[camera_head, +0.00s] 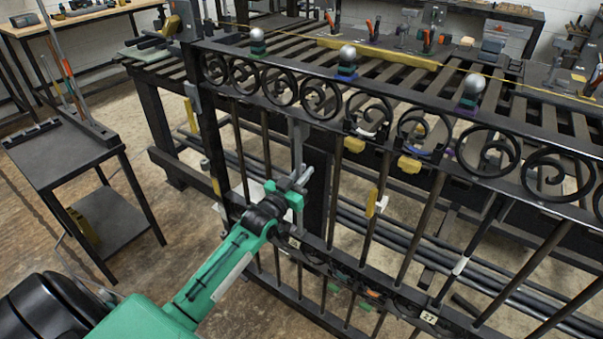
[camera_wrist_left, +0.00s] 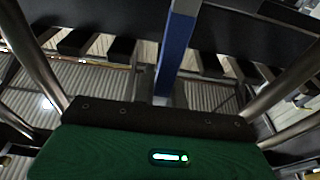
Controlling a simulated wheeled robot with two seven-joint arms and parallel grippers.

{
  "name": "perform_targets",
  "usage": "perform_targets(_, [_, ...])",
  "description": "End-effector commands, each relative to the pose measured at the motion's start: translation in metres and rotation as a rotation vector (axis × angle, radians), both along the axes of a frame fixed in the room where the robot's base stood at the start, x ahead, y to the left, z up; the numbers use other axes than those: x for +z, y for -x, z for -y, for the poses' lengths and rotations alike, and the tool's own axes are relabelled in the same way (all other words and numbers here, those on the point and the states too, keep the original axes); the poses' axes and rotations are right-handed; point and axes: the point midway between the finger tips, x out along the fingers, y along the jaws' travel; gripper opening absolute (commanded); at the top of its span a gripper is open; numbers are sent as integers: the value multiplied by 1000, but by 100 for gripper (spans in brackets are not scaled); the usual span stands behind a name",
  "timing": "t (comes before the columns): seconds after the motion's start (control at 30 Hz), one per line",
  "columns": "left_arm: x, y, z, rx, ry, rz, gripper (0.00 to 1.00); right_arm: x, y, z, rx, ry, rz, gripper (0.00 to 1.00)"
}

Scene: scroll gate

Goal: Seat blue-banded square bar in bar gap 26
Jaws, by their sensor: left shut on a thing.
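My left gripper (camera_head: 291,187) is shut on the blue-banded square bar, in front of the gate. In the head view the bar (camera_head: 297,146) shows as an upright grey length rising from the jaws to just under the scroll row. In the left wrist view the bar (camera_wrist_left: 177,45) runs up from the jaws and shows a blue face. The gate's lower rail (camera_head: 400,291) runs below, with a "27" tag (camera_head: 429,317) to the right. I cannot read a 26 tag. My right gripper is out of view.
Dark upright bars (camera_head: 378,205) stand on both sides of the held bar. A scroll row (camera_head: 320,93) and top rail with silver balls (camera_head: 347,55) run above. A slatted table (camera_head: 150,64) is behind the gate. A small dark stand (camera_head: 62,152) is at left.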

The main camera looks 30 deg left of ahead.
Motion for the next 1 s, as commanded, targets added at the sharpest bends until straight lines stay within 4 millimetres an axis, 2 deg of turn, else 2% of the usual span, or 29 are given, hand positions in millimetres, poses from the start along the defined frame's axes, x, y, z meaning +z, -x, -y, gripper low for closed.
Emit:
perform_targets(0.47, [-1,-5,0,0,0,-16,0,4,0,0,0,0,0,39])
perform_targets(0.5, [-1,-5,0,0,0,-16,15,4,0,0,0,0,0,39])
perform_targets(0.63, [-1,-5,0,0,0,-15,38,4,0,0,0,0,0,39])
perform_targets(1.0, [-2,-5,0,0,0,-17,38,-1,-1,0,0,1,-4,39])
